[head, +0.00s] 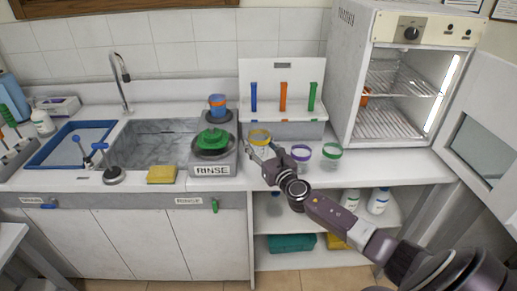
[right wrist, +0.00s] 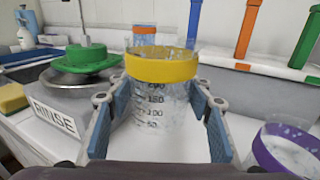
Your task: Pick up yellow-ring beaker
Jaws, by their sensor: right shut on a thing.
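The yellow-ring beaker (head: 259,137) stands upright on the white counter, right of the rinse station. In the right wrist view the clear beaker (right wrist: 160,106) with dark volume marks and a yellow ring sits between the fingers of my right gripper (right wrist: 160,125). The gripper is shut on the beaker below the ring. In the head view my right gripper (head: 265,158) reaches it from the front right and hides its lower part. My left gripper is not in view.
A purple-ring beaker (head: 301,152) and a green-ring beaker (head: 331,150) stand close to the right. The rinse station (head: 212,170) with a green top is close left. A rack with blue, orange and green tubes (head: 283,128) stands behind. An open oven (head: 405,80) is at right.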

